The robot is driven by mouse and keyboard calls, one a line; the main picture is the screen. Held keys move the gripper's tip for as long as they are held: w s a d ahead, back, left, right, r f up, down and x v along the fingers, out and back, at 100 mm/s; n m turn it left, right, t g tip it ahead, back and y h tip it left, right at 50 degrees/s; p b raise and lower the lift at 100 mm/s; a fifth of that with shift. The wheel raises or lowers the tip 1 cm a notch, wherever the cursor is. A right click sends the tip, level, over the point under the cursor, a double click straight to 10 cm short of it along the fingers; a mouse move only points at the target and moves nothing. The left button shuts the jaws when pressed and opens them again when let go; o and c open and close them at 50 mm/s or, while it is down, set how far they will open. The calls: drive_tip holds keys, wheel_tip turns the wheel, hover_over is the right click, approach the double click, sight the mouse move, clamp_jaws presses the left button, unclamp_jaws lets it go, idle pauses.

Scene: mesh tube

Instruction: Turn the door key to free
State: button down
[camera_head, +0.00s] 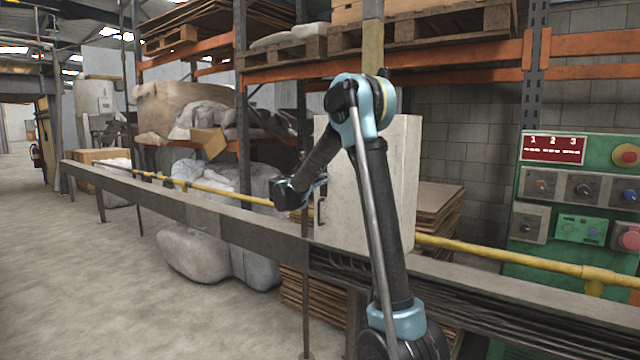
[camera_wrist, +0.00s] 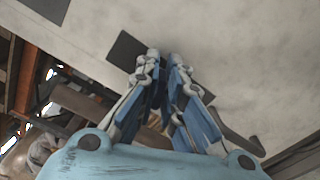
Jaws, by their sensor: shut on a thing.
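The pale grey cabinet (camera_head: 388,175) stands behind the rail, partly covered by my arm. Its door face (camera_wrist: 240,60) fills much of the wrist view, with a dark square plate (camera_wrist: 124,50) on it. My gripper (camera_wrist: 165,58) has its two blue fingertips close together at the right edge of this plate, shut on the door key. The key itself is hidden by the fingers, so its angle cannot be told. In the head view my gripper (camera_head: 318,184) is at the cabinet's left side. A dark bent door handle (camera_wrist: 240,138) is right of the fingers, apart from them.
A green control panel (camera_head: 575,205) stands at the right. Pallet racks with orange beams (camera_head: 450,58) stand behind. The floor at the left is clear.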

drive_tip(key=shift+s+d+f+m, duration=0.1)
drive_tip(key=shift+f+m, duration=0.05)
drive_tip(key=shift+m, duration=1)
drive_tip(key=shift+s+d+f+m, duration=0.1)
drive_tip(key=shift+m, duration=1.05)
drive_tip(key=c, duration=1.7)
unclamp_jaws()
drive_tip(key=shift+w+f, duration=0.1)
drive_tip(key=shift+a, duration=0.15)
drive_tip(key=shift+s+a, duration=0.15)
drive_tip(key=shift+s, duration=0.05)
drive_tip(key=v, duration=1.1)
drive_tip(key=shift+s+a, duration=0.1)
drive_tip(key=shift+a, duration=0.05)
